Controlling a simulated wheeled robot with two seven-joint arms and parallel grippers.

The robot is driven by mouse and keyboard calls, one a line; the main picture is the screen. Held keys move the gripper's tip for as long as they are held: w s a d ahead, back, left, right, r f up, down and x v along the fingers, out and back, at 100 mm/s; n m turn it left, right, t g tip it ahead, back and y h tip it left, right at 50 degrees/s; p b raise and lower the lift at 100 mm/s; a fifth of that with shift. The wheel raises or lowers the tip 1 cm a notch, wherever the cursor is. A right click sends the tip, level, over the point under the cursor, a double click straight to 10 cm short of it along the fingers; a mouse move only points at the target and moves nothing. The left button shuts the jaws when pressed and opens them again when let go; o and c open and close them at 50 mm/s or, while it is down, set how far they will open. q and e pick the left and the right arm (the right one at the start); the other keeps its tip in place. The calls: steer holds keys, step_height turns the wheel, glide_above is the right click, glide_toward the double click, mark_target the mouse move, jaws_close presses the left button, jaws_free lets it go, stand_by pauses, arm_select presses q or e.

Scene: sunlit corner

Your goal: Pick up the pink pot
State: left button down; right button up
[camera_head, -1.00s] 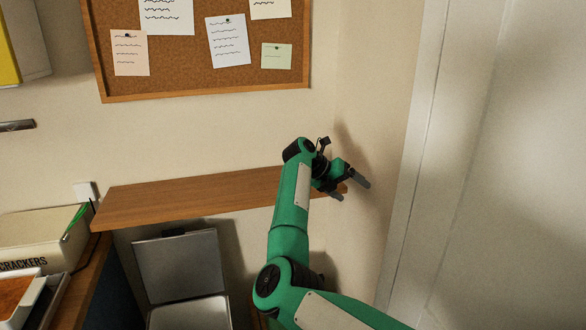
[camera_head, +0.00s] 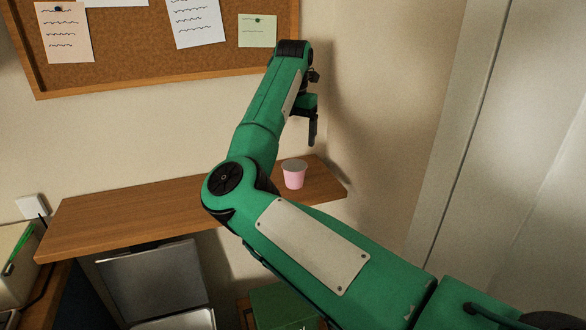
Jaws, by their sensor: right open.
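The small pink pot (camera_head: 294,178) stands upright on the wooden shelf (camera_head: 120,215), near the shelf's right end. Its rim looks pale grey, and my right arm's elbow is just left of it in the picture. My right gripper (camera_head: 312,138) hangs above the pot and slightly to its right, fingers pointing down, apart from it. It is open and holds nothing. My left gripper is not in view.
A cork board (camera_head: 130,45) with pinned notes hangs on the wall behind my right arm. A door (camera_head: 500,150) is on the right. Below the shelf are a grey metal bin (camera_head: 150,280) and a green object (camera_head: 283,305). The shelf's left part is bare.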

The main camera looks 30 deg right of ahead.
steer(key=p, duration=0.1)
glide_above(295, 165)
steer(key=f, duration=0.4)
steer(key=shift+w+a+f, duration=0.15)
steer(key=shift+a+f, duration=0.05)
steer(key=shift+f, duration=0.15)
steer(key=shift+w+d+f+p, duration=0.1)
steer(key=shift+f+p, duration=0.1)
steer(key=shift+f, duration=0.35)
steer(key=shift+w+d+f+p, duration=0.1)
steer(key=shift+f+p, duration=0.1)
steer(key=shift+f, duration=0.3)
steer(key=shift+s+a+f+p, duration=0.1)
steer(key=shift+s+f+p, duration=0.15)
steer(key=shift+f+p, duration=0.35)
step_height(295, 165, down, 3)
steer(key=shift+f+p, duration=0.2)
steer(key=shift+p, duration=0.7)
steer(key=shift+f, duration=0.45)
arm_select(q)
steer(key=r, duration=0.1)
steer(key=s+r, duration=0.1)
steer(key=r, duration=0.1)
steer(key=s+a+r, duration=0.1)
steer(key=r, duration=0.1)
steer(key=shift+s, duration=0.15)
arm_select(e)
steer(key=c, duration=1)
